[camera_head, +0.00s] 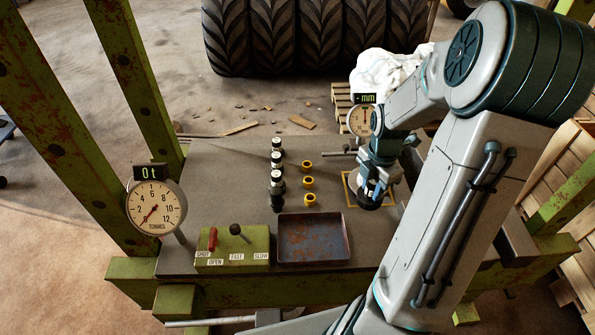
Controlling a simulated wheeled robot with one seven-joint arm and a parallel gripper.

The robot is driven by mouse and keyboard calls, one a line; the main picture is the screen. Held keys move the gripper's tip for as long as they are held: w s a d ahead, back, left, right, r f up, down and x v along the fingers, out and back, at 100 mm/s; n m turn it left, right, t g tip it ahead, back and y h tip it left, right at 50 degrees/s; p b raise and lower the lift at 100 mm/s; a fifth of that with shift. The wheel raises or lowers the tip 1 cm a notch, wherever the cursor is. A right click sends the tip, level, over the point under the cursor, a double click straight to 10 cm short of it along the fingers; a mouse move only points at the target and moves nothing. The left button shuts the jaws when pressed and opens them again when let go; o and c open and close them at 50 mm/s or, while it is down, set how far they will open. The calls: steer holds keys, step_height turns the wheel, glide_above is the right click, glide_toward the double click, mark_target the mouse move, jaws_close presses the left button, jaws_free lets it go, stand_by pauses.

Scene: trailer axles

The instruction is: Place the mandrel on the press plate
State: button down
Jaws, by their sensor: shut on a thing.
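My gripper (372,186) is over the right part of the grey press plate (225,165), pointing down. It is shut on a dark round piece (368,202), which appears to be the mandrel. My wrist hides most of this piece, and I cannot tell whether its underside touches the plate. A yellow-outlined square (350,189) on the plate lies around and behind the gripper, partly covered by it. Several black and silver cylindrical pieces (277,178) stand in a row left of the gripper.
Yellow rings (308,182) lie between the row and my gripper. A rusty tray (313,258) and a green lever box (232,248) sit in front. A tonnage gauge (156,208) reads 0 t. A mm dial (361,120) stands behind my gripper. Green posts (130,75) flank the left.

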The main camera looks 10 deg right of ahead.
steer(key=shift+d+n, duration=0.15)
steer(key=shift+n, duration=0.25)
steer(key=w+a+f, duration=0.2)
steer(key=w, duration=0.1)
steer(key=w+a+f+b, duration=0.1)
steer(key=w+a+f, duration=0.1)
steer(key=w+a, duration=0.1)
steer(key=w+a+f, duration=0.2)
steer(key=shift+w+a+f, duration=0.15)
steer(key=shift+w+f, duration=0.25)
steer(key=shift+f+b, duration=0.4)
steer(key=shift+f, duration=1.6)
steer(key=shift+f, duration=0.15)
steer(key=c, duration=1.1)
jaws_free()
steer(key=shift+o, duration=0.2)
